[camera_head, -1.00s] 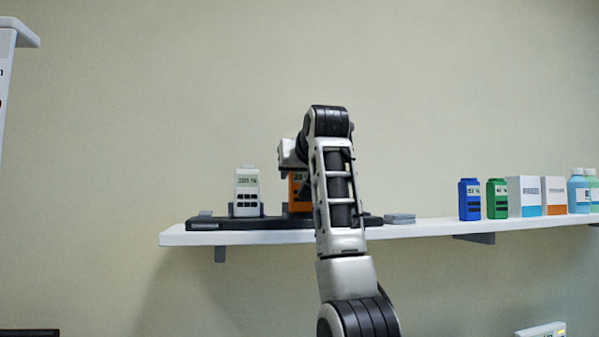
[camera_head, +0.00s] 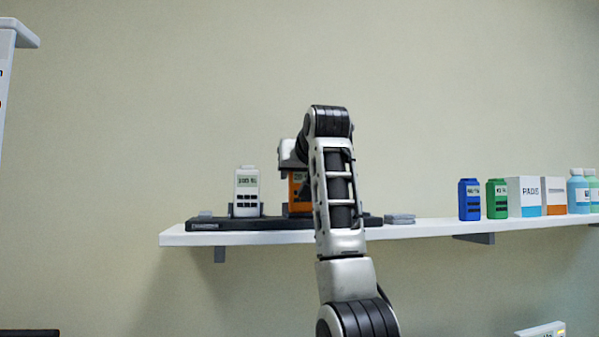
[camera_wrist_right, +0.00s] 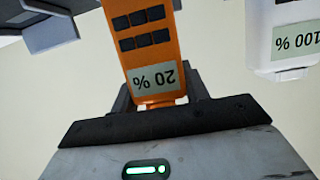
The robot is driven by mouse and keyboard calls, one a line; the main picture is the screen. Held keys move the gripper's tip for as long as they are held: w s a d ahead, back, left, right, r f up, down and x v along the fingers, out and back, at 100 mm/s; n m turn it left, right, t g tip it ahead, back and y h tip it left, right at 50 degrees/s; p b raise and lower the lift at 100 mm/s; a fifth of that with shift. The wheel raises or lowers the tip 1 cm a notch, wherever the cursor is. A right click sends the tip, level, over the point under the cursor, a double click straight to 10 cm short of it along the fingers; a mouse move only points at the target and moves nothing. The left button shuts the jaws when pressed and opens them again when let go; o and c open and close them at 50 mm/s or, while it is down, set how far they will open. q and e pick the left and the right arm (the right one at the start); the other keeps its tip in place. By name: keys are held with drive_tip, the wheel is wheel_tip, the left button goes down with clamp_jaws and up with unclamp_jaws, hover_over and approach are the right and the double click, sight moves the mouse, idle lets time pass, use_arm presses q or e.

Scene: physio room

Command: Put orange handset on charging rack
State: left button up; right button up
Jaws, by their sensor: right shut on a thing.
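The orange handset (camera_head: 293,192) stands upright at the charging rack (camera_head: 205,226), partly hidden behind my right arm. In the right wrist view the orange handset (camera_wrist_right: 153,50) appears upside down, with a 20 % display and dark buttons. My right gripper (camera_wrist_right: 160,98) is shut on its display end, with dark fingers on either side. In the head view the right gripper (camera_head: 292,168) is largely covered by its own arm. The handset's lower end is cut off in the wrist view, so I cannot tell how fully it is seated. My left gripper is not in view.
A white handset (camera_head: 246,190) stands in the rack to the left of the orange one. A small grey stack (camera_head: 399,219) lies right of the rack on the white shelf (camera_head: 430,229). Blue (camera_head: 469,200) and green (camera_head: 497,199) handsets, boxes and bottles stand farther right.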

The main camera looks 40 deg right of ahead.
use_arm(q)
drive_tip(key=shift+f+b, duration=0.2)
drive_tip(key=shift+b, duration=0.15)
use_arm(e)
drive_tip(key=shift+f, duration=0.4)
idle(0.3)
idle(0.4)
drive_tip(key=o, duration=1.1)
drive_tip(key=shift+o, duration=0.2)
use_arm(q)
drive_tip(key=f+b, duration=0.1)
drive_tip(key=b, duration=0.1)
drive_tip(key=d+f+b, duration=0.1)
drive_tip(key=b, duration=0.2)
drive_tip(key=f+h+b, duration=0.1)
drive_tip(key=b, duration=0.2)
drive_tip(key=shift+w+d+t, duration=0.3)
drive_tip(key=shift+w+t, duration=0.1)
use_arm(e)
drive_tip(key=v, duration=1.6)
